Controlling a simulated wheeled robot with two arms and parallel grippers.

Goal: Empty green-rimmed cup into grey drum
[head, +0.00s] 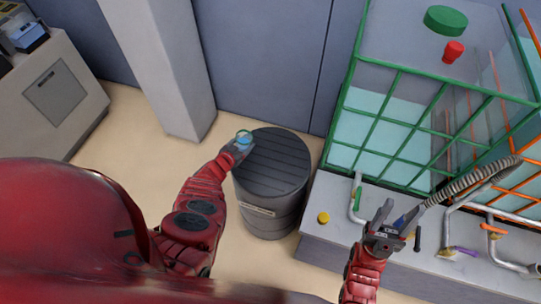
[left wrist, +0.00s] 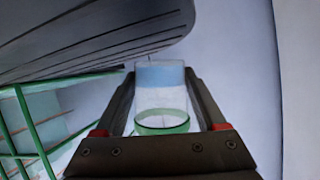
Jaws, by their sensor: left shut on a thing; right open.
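The green-rimmed cup (head: 244,135) is clear, with blue showing in it. In the left wrist view the cup (left wrist: 161,105) stands between the two fingers, green rim nearest the camera and a blue band further off. My left gripper (head: 238,147) is shut on it. The grey drum (head: 268,205) stands on the floor with a dark ridged top. The cup is at the drum's upper left edge in the head view; its height above the top and its exact tilt are hard to tell. My right gripper (head: 381,219) is open over the grey bench, beside a hose's blue end.
A grey ribbed hose (head: 470,182) with a blue end lies over the bench (head: 335,240) at right. A glass tank with a green frame (head: 384,112) stands behind it. A yellow cap (head: 323,217) sits on the bench. A pale pillar (head: 170,70) stands left of the drum.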

